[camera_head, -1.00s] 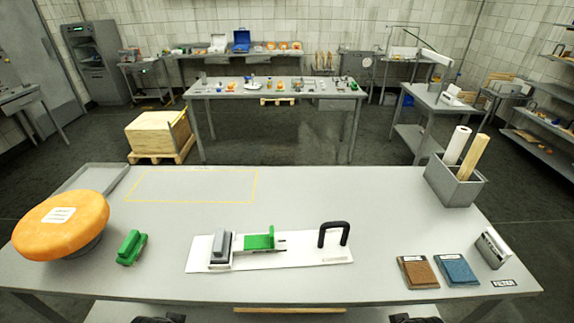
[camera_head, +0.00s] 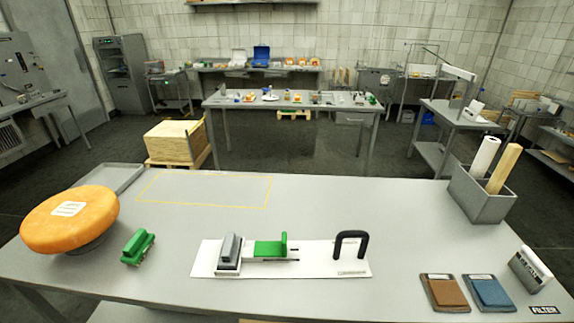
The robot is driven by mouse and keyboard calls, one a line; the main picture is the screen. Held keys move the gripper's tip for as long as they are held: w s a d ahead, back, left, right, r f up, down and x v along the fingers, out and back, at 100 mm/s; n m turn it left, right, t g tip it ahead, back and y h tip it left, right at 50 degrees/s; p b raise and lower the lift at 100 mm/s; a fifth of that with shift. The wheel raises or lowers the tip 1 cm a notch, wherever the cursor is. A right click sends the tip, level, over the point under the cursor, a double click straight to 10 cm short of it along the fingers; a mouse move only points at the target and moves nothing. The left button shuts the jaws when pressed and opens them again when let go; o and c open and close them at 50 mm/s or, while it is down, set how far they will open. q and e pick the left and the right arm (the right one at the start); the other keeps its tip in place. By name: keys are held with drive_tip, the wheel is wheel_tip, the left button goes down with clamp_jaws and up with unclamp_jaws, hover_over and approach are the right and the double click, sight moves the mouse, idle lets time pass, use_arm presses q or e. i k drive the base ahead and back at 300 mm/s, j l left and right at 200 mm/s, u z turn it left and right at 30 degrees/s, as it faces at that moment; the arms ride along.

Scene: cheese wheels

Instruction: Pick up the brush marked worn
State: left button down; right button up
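A green brush-like thing (camera_head: 138,246) lies on the near table, left of the white board and right of the orange cheese wheel. No marking that reads "worn" can be made out on it. The white board (camera_head: 318,262) holds a grey block (camera_head: 229,251), a green L-shaped piece (camera_head: 271,247) and a black handle (camera_head: 350,244). Whether the green piece is also a brush cannot be told. Neither of my grippers shows now.
The orange cheese wheel (camera_head: 70,219) sits on a dark stand at left, before a grey tray (camera_head: 105,178). A brown pad (camera_head: 445,292), a blue pad (camera_head: 488,292), a "FILTER" label (camera_head: 544,310) and a grey bin (camera_head: 480,197) with rolls are right. The yellow outlined area (camera_head: 204,189) is empty.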

sight(228, 257)
drive_tip(key=k+l+z, duration=0.1)
drive_tip(key=z, duration=1.4)
drive_tip(key=u, duration=2.25)
drive_tip(key=i+j+z, duration=0.2)
drive_tip(key=j, duration=0.3)
drive_tip(key=i+j+z, duration=0.25)
drive_tip(key=j, duration=0.25)
drive_tip(key=j+z, duration=0.2)
drive_tip(key=j, duration=0.35)
drive_tip(key=i+j+z, duration=0.1)
drive_tip(key=j+z, duration=0.15)
drive_tip(key=j, duration=0.3)
